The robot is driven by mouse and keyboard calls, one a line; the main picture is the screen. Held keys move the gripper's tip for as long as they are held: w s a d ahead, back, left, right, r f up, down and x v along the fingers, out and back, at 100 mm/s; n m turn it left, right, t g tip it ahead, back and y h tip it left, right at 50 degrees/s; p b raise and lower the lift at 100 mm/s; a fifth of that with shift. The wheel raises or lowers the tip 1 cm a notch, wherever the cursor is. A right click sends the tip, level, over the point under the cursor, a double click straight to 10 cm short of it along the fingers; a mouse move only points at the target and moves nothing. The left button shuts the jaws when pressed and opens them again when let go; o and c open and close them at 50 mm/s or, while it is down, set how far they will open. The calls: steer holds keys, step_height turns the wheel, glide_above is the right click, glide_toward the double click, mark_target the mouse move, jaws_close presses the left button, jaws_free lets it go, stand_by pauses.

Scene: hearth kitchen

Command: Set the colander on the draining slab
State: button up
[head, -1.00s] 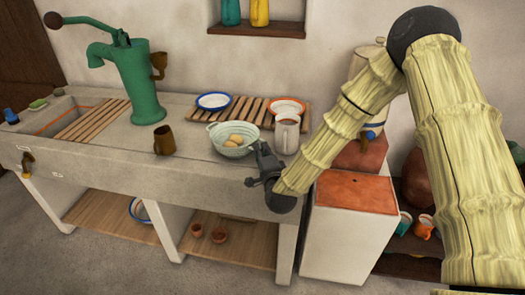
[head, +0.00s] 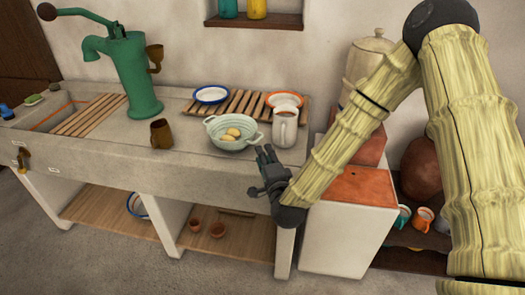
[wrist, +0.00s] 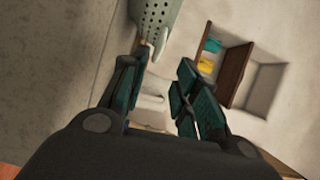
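The pale green colander (head: 232,143), with a few egg-like things in it, stands upright on the stone counter in front of the slatted wooden rack. Its perforated side shows at the top of the wrist view (wrist: 155,18). My gripper (head: 265,158) is at the counter's front edge, just right of and below the colander, apart from it. Its fingers stand apart with nothing between them in the wrist view (wrist: 158,78). I cannot tell which surface is the draining slab: the stone counter (head: 190,165), the slatted rack (head: 240,103) and slats over the sink (head: 88,117) all show.
A white mug (head: 284,130) stands right of the colander, close to my gripper. A brown jug (head: 161,134) stands to its left, near the green pump (head: 138,75). Plates lie on the rack. A white cabinet with an orange top (head: 355,188) is under my arm.

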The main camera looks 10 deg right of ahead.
steer(key=s+d+f+n+g, duration=0.3)
steer(key=s+f+n+g, duration=0.5)
steer(key=s+f, duration=1.3)
steer(key=s+d+f+n+g, duration=0.2)
steer(key=s+d+f+g, duration=0.1)
steer(key=s, duration=0.4)
steer(key=s+d+f+n+g+h, duration=0.1)
steer(key=s+d+f+n+g, duration=0.2)
steer(key=s, duration=0.5)
steer(key=s+d+f+n+g+h, duration=0.1)
steer(key=s+d+f+n+g, duration=0.1)
steer(key=s+f, duration=0.4)
steer(key=shift+s+d+f+n+g+p, duration=0.35)
steer(key=shift+s+d+g, duration=0.4)
steer(key=shift+d, duration=0.4)
